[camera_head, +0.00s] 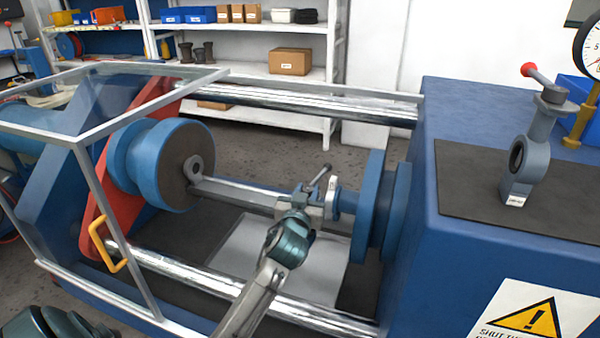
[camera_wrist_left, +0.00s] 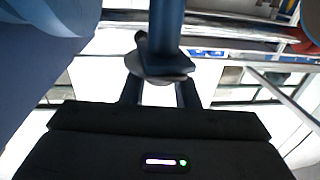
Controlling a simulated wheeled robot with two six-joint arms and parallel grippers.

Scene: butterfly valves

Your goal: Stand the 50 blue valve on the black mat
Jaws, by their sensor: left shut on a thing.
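My left gripper (camera_head: 312,201) is between the two blue round flanges of the bench, closer to the right one. It is shut on the neck of a valve (camera_head: 332,198), whose short lever points up and right. In the left wrist view the fingers close around a blue neck (camera_wrist_left: 166,30). The held valve is partly hidden and its size mark cannot be read. The black mat (camera_head: 465,195) lies on the blue block at the right. A grey-blue valve (camera_head: 528,165) with a red-knobbed lever stands upright on it; its white label is too small to read. My right gripper is not in view.
The right flange (camera_head: 375,210) is close beside the held valve; the left flange (camera_head: 175,165) is farther off. Steel rods (camera_head: 190,275) run in front and behind. A clear guard frame (camera_head: 90,150) stands at left. A gauge (camera_head: 590,50) stands behind the mat. The mat's front is clear.

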